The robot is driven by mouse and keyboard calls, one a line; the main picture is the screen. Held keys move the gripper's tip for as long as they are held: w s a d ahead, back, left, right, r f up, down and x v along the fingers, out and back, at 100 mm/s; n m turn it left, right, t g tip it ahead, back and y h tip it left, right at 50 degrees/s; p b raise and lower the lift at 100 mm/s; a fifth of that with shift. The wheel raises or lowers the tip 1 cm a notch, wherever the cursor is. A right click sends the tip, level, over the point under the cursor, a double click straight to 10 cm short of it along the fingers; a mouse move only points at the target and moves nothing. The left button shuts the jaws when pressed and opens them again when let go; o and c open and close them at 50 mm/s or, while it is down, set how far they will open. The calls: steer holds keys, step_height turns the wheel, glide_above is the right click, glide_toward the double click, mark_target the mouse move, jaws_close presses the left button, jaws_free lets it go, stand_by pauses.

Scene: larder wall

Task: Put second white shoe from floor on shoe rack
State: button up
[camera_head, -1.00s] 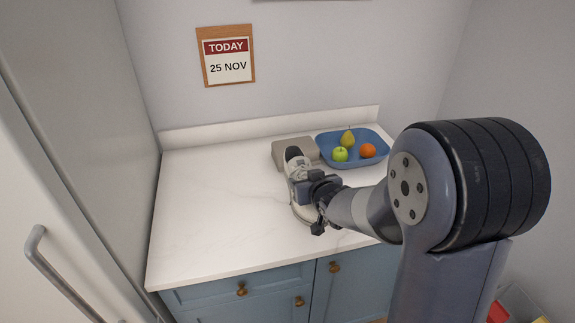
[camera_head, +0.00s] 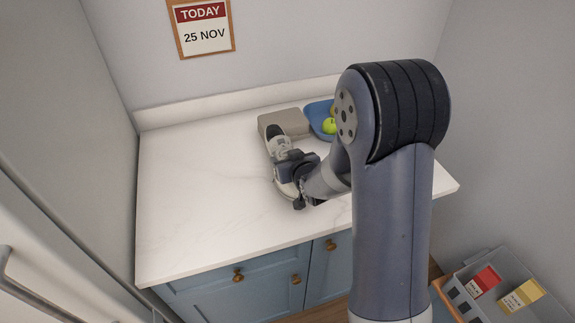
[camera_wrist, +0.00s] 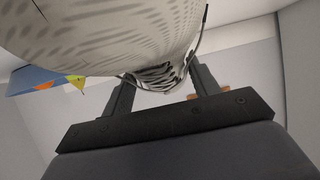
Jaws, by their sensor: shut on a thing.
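A white shoe (camera_head: 283,188) with a dark opening is held in my gripper (camera_head: 291,170), over the white worktop in the head view. The fingers of my gripper (camera_wrist: 160,90) stand on either side of the lace area, shut on the shoe. I cannot tell whether the shoe touches the worktop. No shoe rack shows in these frames.
The white worktop (camera_head: 200,190) is clear at left. A grey-beige box (camera_head: 285,122) and a blue tray (camera_head: 316,113) with fruit stand at its back. Blue cabinets (camera_head: 235,285) are below. A grey crate (camera_head: 500,262) with red and yellow packs is at lower right.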

steer(key=shift+f, duration=1.45)
steer(key=shift+f, duration=0.15)
steer(key=o, duration=1.2)
steer(key=shift+r, duration=0.2)
steer(key=shift+o, duration=0.3)
steer(key=b+v, duration=0.1)
steer(key=v, duration=1)
steer(key=shift+s+d+r+b, duration=0.1)
steer(key=shift+s+r+b, duration=0.05)
steer(key=shift+s+b, duration=0.15)
steer(key=shift+s, duration=0.1)
